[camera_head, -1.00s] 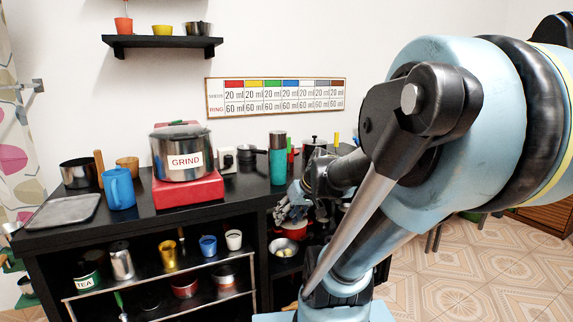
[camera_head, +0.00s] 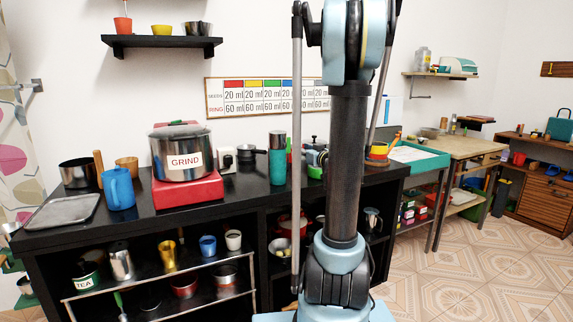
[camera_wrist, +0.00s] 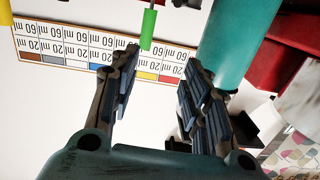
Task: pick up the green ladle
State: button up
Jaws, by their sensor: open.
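A green handle (camera_wrist: 148,28), which looks like the green ladle's, shows in the wrist view, beyond and between my fingertips. Only its handle and a bit of thin stem show; its bowl is out of frame. In the head view a small green handle (camera_head: 288,143) stands just right of the teal flask and may be the same one. My gripper (camera_wrist: 162,60) is open, with nothing between its fingers. In the head view it is mostly hidden behind my arm, over the counter right of the flask.
The teal flask (camera_head: 278,158) stands close to my gripper and shows large beside my right finger in the wrist view (camera_wrist: 229,45). A red stove (camera_head: 188,190) bears a pot marked GRIND (camera_head: 182,158). A yellow handle (camera_wrist: 5,12) shows at the wrist view's left edge.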

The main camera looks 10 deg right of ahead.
aim_at(289, 143)
jog(key=shift+t, duration=0.3)
jog(key=x, duration=0.4)
jog(key=d+x, duration=0.1)
jog(key=x, duration=0.3)
jog(key=d+x, duration=0.1)
jog(key=x, duration=0.3)
jog(key=shift+w, duration=0.7)
jog(key=shift+f+x, duration=0.2)
jog(key=shift+x, duration=1.1)
jog(key=shift+f+x, duration=0.2)
jog(key=shift+x, duration=1.1)
grip_shut()
